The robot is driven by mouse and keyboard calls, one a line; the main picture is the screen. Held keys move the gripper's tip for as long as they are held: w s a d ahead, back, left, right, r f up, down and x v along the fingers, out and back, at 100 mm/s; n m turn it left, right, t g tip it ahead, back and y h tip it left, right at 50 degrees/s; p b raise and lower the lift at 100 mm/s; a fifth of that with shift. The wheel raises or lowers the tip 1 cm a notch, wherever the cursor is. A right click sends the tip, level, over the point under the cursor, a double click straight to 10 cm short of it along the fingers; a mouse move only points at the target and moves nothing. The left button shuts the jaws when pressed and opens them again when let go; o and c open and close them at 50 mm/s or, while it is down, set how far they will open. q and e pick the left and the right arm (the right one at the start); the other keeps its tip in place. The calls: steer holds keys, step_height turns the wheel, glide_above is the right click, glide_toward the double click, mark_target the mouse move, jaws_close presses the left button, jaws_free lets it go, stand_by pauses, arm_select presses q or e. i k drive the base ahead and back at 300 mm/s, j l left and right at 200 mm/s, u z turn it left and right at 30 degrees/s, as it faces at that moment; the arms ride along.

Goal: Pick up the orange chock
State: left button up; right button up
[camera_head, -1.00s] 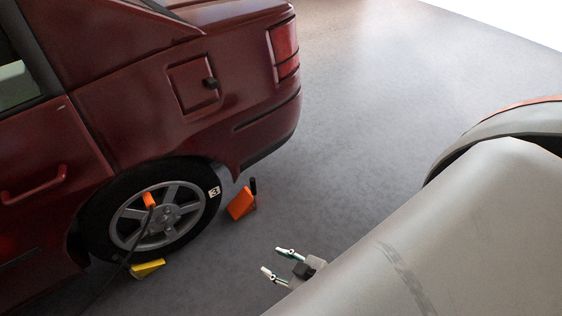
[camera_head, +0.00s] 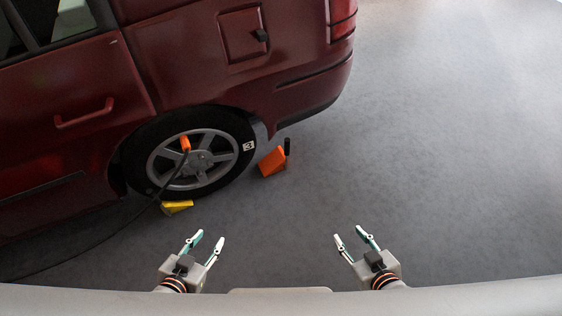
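The orange chock (camera_head: 271,162) is a wedge with a dark upright handle. It sits on the floor just right of the car's wheel, close to the tyre. My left gripper (camera_head: 208,242) is open and empty, below and left of the chock in the picture. My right gripper (camera_head: 351,238) is open and empty, below and right of the chock. Both grippers are apart from it, with clear floor between.
A dark red car (camera_head: 200,70) fills the upper left, its wheel (camera_head: 195,160) marked with a 3. An orange tool (camera_head: 185,144) with a dark hose (camera_head: 100,243) is at the wheel hub. The floor (camera_head: 440,150) on the right is clear.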

mark_target(276, 160)
steer(key=l+u, duration=0.2)
steer(key=l, duration=1.3)
steer(key=i+l, duration=0.2)
steer(key=i, duration=0.25)
steer(key=i+l, duration=0.15)
steer(key=i, duration=0.25)
steer(key=u, duration=0.05)
